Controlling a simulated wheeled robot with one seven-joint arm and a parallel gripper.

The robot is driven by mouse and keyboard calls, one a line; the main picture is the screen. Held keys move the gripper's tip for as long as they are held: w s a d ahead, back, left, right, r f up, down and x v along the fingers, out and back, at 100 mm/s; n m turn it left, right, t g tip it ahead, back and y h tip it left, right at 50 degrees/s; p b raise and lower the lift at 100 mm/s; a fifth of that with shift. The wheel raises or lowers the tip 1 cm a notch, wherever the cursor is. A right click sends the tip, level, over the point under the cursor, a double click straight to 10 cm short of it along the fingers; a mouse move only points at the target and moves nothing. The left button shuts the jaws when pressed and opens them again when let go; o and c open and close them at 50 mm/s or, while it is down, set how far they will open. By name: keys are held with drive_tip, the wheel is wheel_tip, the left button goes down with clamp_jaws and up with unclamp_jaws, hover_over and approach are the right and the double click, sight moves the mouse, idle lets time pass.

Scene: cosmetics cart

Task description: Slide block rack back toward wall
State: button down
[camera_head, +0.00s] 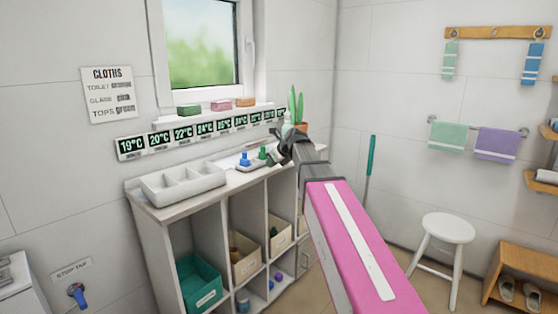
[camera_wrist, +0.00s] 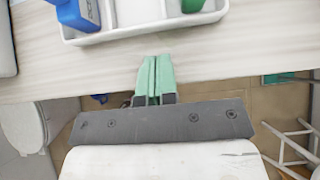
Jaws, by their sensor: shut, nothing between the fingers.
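The block rack is a small white tray (camera_head: 243,168) on the cart top, holding a blue block (camera_head: 245,159) and a green block (camera_head: 263,153). In the wrist view the rack's near rim (camera_wrist: 150,31) crosses the top, with the blue block (camera_wrist: 78,14) at left and the green block (camera_wrist: 192,5) cut off by the frame. My gripper (camera_wrist: 155,60) is shut and empty, its green fingers pressed together. Its tips show just short of the rack's near rim, apart from it, over the counter's front edge. In the head view my dark gripper (camera_head: 284,148) is beside the rack's right end.
A larger white divided tray (camera_head: 184,183) stands left of the rack. A potted cactus (camera_head: 297,115) and a pale bottle (camera_head: 287,124) are behind my gripper. Temperature labels (camera_head: 205,130) line the wall. A white stool (camera_head: 447,230) stands right.

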sight(254, 163)
drive_tip(key=shift+w+a, duration=0.9)
drive_tip(key=shift+a, duration=0.1)
drive_tip(key=w+a, duration=0.9)
drive_tip(key=shift+w+a, duration=0.2)
drive_tip(key=shift+s+d, duration=0.1)
